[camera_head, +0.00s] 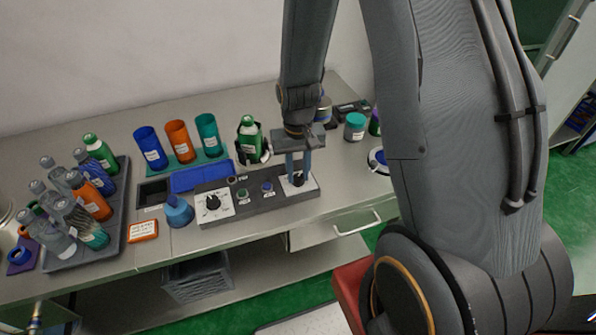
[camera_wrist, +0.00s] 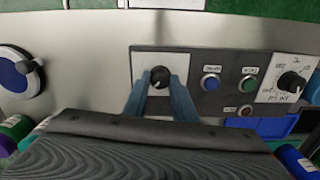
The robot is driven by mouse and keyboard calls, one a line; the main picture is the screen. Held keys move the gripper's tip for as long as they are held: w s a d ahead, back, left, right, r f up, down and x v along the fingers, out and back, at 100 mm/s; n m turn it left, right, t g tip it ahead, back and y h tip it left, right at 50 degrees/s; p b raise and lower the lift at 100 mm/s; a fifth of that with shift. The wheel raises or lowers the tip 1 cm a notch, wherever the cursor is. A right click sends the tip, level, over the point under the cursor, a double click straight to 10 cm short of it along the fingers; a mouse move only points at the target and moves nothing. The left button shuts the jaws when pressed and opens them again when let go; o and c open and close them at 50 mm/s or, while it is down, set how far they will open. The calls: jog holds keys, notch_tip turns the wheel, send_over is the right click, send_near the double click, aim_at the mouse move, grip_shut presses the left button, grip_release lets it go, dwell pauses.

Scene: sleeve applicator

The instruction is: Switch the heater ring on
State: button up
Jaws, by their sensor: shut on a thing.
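A dark control panel (camera_head: 250,201) lies along the front of the bench. At its right end, a small black knob (camera_wrist: 160,75) sits on a white plate (camera_wrist: 177,66). My gripper (camera_head: 298,177) reaches down over that end, and its two blue-grey fingers are shut on the black knob. In the wrist view my gripper (camera_wrist: 160,88) has one finger on each side of it. The panel also bears a blue button (camera_wrist: 210,83), a green button (camera_wrist: 249,84) and a larger dial (camera_wrist: 291,82) on a white plate. A green bottle (camera_head: 250,139) stands in a dark, white-edged holder behind the panel; I cannot tell whether this is the heater ring.
A grey tray (camera_head: 118,187) of several bottles stands at the left. Blue (camera_head: 150,148), orange (camera_head: 179,140) and teal (camera_head: 208,135) cups stand at the back. A blue funnel-shaped piece (camera_head: 178,211) is left of the panel. A teal-lidded jar (camera_head: 355,126) stands right of my gripper.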

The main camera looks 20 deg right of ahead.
aim_at(298, 177)
dwell(0.4)
jog(key=o, duration=1)
jog(key=shift+o, duration=0.2)
jog(key=shift+r, duration=0.1)
jog(key=shift+r+b, duration=0.85)
jog(key=shift+r, duration=3)
jog(key=shift+s, duration=0.1)
jog(key=s+r+n+t+b, duration=0.1)
jog(key=s+r, duration=0.3)
jog(key=s, duration=0.5)
jog(key=shift+a+b, duration=0.15)
jog(key=shift+b, duration=0.2)
